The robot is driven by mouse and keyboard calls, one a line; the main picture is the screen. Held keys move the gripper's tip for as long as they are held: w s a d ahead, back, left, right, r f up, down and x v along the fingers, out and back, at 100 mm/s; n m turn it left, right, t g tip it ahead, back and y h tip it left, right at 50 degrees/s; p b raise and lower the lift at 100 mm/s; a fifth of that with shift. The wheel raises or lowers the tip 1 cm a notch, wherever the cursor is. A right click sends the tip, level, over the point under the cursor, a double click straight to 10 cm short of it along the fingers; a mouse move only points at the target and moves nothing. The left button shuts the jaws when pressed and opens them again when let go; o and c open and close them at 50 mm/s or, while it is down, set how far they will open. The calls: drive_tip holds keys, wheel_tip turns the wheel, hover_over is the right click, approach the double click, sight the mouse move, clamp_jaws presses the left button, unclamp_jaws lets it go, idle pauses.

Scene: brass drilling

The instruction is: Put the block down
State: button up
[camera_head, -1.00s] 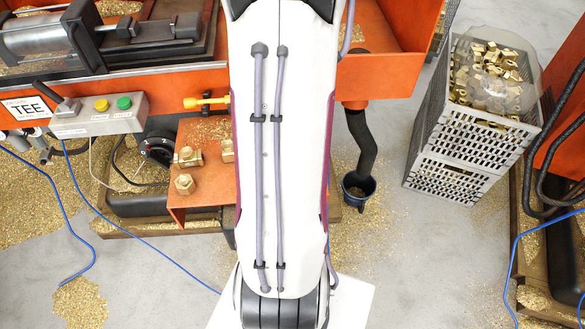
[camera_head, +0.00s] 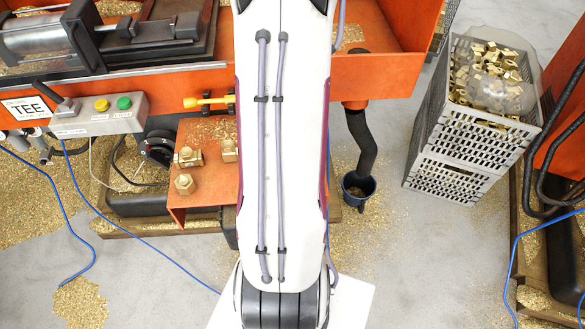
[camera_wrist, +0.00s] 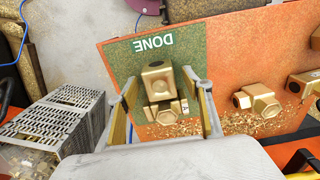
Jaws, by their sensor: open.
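In the wrist view my gripper (camera_wrist: 158,82) is open, with one finger on each side of a brass block (camera_wrist: 157,90). The block is at the green DONE patch (camera_wrist: 117,62) on the orange surface. A gap shows between the block and the left finger; the right finger is close to its side, and I cannot tell if they touch. A second brass shape shows just below it, nearer the wrist; I cannot tell if it is a separate piece. In the head view my arm hides the gripper and this block.
More brass blocks (camera_wrist: 262,101) lie to the right on the orange surface, with loose shavings around them. The head view shows several blocks on the orange shelf (camera_head: 205,205). A grey crate (camera_head: 450,165) holding brass pieces stands right, and a dark bucket (camera_head: 358,190) stands on the floor.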

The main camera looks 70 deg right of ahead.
drive_tip(key=shift+f, duration=0.5)
clamp_jaws()
